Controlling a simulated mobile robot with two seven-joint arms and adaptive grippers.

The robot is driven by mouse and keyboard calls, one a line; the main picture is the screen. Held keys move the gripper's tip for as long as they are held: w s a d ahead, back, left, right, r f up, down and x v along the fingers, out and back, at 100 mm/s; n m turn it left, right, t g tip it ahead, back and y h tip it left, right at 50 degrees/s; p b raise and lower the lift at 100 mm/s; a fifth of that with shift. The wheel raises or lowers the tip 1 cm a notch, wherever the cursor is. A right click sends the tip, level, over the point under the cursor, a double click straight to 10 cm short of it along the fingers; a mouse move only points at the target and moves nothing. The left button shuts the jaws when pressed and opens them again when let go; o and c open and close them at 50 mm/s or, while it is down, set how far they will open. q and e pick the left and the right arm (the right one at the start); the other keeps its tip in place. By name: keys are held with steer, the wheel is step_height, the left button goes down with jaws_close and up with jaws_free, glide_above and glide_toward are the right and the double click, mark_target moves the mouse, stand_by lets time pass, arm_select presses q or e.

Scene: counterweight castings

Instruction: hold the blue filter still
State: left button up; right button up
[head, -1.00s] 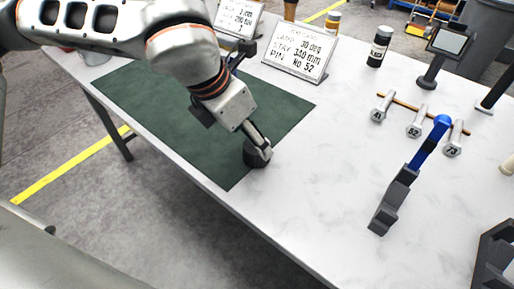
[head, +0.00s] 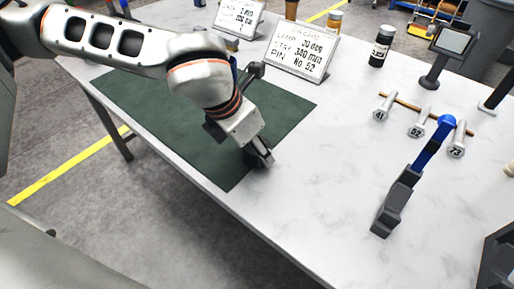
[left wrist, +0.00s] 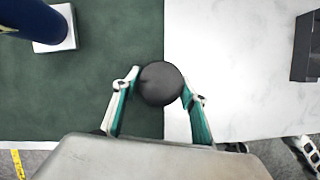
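The blue filter shows in the left wrist view as a dark blue cylinder (left wrist: 22,18) at the top left, by a white square base (left wrist: 58,28); its top is cut off. In the head view only a sliver of blue (head: 233,65) shows behind my left arm. My left gripper (head: 262,158) is low at the right edge of the green mat. In the left wrist view its fingers (left wrist: 160,88) lie against both sides of a black round piece (left wrist: 160,83), apart from the blue cylinder. My right gripper is not in view.
The green mat (head: 285,115) lies on a white table (head: 310,200). A written card (head: 298,50) and a black-capped jar (head: 380,45) stand behind. Numbered pins (head: 416,122) and a blue-and-grey tool (head: 395,205) are at the right. The table's middle is clear.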

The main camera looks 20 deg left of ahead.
arm_select(q)
steer(key=shift+r, duration=0.1)
steer(key=shift+c, duration=0.2)
steer(key=shift+r, duration=0.6)
step_height(320, 180, up, 19)
steer(key=p, duration=0.2)
steer(key=shift+f+p, duration=0.2)
steer(key=shift+p, duration=0.1)
